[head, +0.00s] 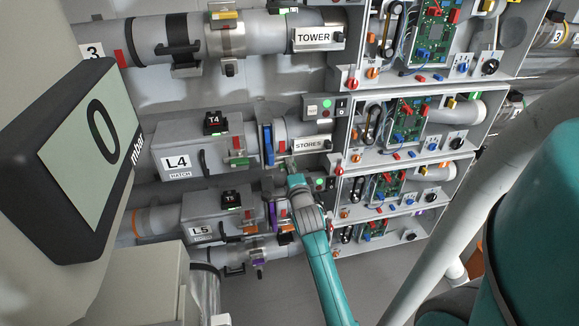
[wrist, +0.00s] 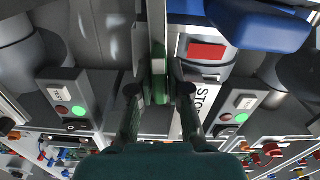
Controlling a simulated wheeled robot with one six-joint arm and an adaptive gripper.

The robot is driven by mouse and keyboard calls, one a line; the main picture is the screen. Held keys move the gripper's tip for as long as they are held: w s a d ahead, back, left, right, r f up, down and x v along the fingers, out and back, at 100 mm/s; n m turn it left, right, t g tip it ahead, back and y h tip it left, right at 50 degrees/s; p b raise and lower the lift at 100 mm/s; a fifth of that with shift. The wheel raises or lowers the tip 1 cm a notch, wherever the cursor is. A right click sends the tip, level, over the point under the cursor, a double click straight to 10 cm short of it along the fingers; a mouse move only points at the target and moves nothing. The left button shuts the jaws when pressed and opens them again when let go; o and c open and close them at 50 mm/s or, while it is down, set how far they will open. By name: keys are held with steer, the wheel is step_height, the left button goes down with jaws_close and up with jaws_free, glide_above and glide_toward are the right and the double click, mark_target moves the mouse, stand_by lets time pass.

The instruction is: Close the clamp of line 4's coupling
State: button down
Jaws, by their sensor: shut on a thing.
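A blue band (head: 267,145) rings the pipe to the right of the box; a blue part (wrist: 255,25) fills the wrist view's upper right. My gripper (head: 292,180) is just below line 4's pipe, near the STORES plate (head: 308,145). In the wrist view my gripper (wrist: 160,90) has its fingers shut on a narrow green piece (wrist: 160,68). Whether this piece belongs to the clamp is unclear. A red patch (wrist: 206,50) lies to its right.
Line 5's box (head: 203,232) and pipe lie close below my gripper. Small switch boxes with green buttons (head: 327,106) stand right of the pipes, beside open electronics cabinets (head: 400,130). A large gauge reading 0 (head: 75,155) fills the left.

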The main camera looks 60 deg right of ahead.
steer(key=shift+f+m, duration=0.1)
steer(key=shift+m, duration=0.5)
steer(key=c, duration=1.2)
jaws_free()
